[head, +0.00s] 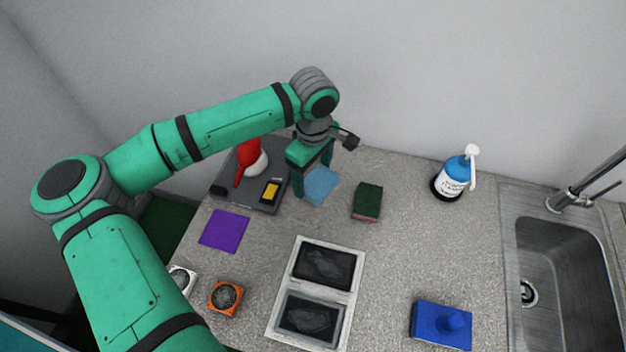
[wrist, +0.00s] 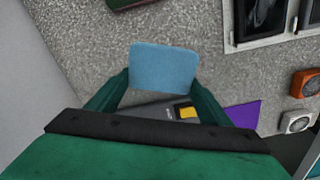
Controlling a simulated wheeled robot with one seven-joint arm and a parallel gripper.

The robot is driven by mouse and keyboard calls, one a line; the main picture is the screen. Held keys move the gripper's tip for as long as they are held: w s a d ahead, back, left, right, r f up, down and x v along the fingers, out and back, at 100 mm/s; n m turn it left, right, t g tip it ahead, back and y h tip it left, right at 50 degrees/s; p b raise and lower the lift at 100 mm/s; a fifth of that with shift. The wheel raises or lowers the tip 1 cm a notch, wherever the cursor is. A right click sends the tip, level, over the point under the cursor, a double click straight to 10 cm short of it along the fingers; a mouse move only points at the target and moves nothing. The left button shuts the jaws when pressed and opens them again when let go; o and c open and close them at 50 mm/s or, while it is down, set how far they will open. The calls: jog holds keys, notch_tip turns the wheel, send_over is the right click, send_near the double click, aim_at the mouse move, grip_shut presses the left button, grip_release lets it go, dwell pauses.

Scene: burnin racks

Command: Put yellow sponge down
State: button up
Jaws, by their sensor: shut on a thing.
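My gripper (head: 312,178) is shut on a flat light blue pad (head: 322,186), at the back of the counter. In the wrist view the pad (wrist: 163,66) sits between the two fingertips, its face toward the camera. I cannot tell whether it touches the counter. The held pad looks blue, not yellow, and I see no clearly yellow sponge. The only yellow is a small panel (head: 270,191) on a dark grey flat device (head: 260,205); it also shows in the wrist view (wrist: 187,112). A dark green block with a pinkish underside (head: 368,200) lies to the right.
A purple square (head: 224,231), an orange fan-like unit (head: 225,297) and a white framed tray (head: 322,268) lie in front. A red-and-white object (head: 252,160) stands behind the device. A blue-and-white bottle (head: 453,178), blue block (head: 441,325) and sink (head: 560,262) are right. The counter centre-right is clear.

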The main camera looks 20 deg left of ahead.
aim_at(313, 182)
jog(key=shift+w+f, duration=0.4)
jog(key=shift+f, duration=1.65)
jog(key=shift+f, duration=0.15)
jog(key=o, duration=1.1)
notch_tip(313, 182, up, 12)
jog(key=shift+r, duration=0.15)
